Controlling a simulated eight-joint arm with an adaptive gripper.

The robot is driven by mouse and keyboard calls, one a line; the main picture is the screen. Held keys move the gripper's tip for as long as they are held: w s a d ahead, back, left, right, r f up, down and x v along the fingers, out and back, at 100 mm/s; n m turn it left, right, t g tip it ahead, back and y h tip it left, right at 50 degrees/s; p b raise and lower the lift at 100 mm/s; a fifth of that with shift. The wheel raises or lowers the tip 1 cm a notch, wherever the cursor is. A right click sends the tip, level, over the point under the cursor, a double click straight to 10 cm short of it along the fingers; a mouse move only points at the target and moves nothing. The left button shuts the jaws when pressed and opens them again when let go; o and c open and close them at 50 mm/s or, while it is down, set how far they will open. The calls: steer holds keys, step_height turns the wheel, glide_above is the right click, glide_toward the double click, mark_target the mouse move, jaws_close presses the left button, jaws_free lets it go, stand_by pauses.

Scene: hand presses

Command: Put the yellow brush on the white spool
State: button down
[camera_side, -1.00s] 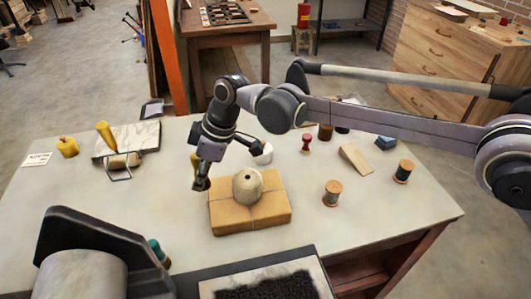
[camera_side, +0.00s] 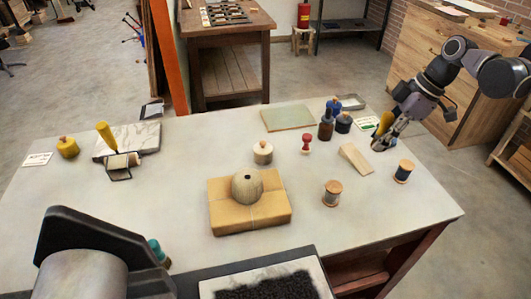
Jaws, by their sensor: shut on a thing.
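My gripper (camera_side: 381,145) is at the right rear of the table, low over the tabletop, shut on a slim yellow thing (camera_side: 385,122) that looks like the yellow brush. The yellow part sticks up beside the fingers; its lower end is hidden.
A dark blue spool (camera_side: 404,171) and a wooden wedge (camera_side: 356,159) are near my gripper. A twine ball (camera_side: 247,187) sits on a cardboard parcel (camera_side: 223,215).

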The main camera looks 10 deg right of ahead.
steer(key=s+d, duration=0.2)
glide_above(328, 185)
steer(key=d, duration=0.2)
steer(key=f, duration=0.4)
steer(key=s+f, duration=0.1)
steer(key=f, duration=0.2)
steer(key=shift+a+f, duration=0.1)
steer(key=shift+a, duration=0.15)
steer(key=shift+f, duration=2)
steer(key=shift+f, duration=0.1)
steer(key=c, duration=1)
jaws_free()
